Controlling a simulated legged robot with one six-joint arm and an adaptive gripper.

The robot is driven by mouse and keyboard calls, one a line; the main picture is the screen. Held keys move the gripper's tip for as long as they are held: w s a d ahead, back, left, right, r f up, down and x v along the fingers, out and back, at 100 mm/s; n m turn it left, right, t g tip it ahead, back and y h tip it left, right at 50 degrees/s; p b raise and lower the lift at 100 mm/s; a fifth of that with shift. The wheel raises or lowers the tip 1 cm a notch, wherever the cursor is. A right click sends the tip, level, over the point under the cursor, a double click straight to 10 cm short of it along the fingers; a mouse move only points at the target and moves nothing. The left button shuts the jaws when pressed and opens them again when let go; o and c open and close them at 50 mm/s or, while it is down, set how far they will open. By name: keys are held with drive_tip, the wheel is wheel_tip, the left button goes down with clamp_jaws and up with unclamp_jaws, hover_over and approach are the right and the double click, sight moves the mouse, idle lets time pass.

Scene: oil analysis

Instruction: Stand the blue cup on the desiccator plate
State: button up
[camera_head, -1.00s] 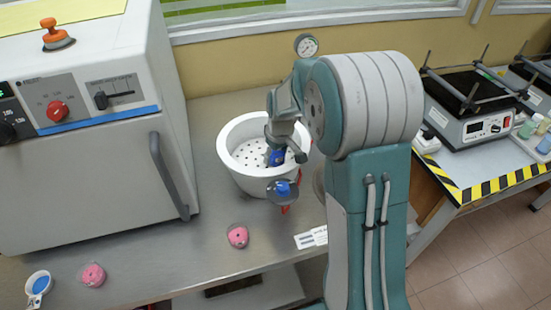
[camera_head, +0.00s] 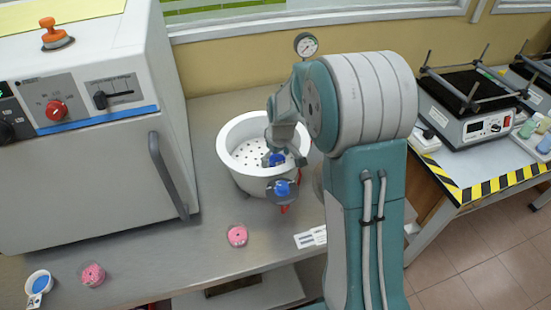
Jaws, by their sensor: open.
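The white desiccator bowl (camera_head: 237,172) stands open on the steel bench, left of my arm. Its perforated plate (camera_head: 247,150) shows inside. A blue cup (camera_head: 277,159) shows low in the bowl at my gripper (camera_head: 282,158), towards the right side of the plate. My gripper partly hides it, so its base and whether it touches the plate cannot be told. My gripper is open and reaches into the bowl, its fingers around or beside the cup; which one is not clear.
A fitting with a blue knob (camera_head: 282,188) sits at the bowl's front. Pink-filled cups (camera_head: 237,236) (camera_head: 93,275) and a white cup with blue inside (camera_head: 38,282) stand on the bench (camera_head: 165,250). A large oven (camera_head: 90,170) stands left. The bench between oven and bowl is free.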

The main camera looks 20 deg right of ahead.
wheel_tip(320, 180, up, 12)
drive_tip(key=s, duration=0.2)
drive_tip(key=s+a+r+m+t, duration=0.1)
drive_tip(key=s+r+m+t, duration=0.1)
drive_tip(key=s, duration=1)
drive_tip(key=s+a+r+m+t, duration=0.1)
drive_tip(key=s+r, duration=0.4)
drive_tip(key=s, duration=0.8)
drive_tip(key=shift+a+m+t+h, duration=0.3)
drive_tip(key=shift+a+m+t, duration=0.1)
drive_tip(key=shift+m+t, duration=0.25)
drive_tip(key=shift+r, duration=0.15)
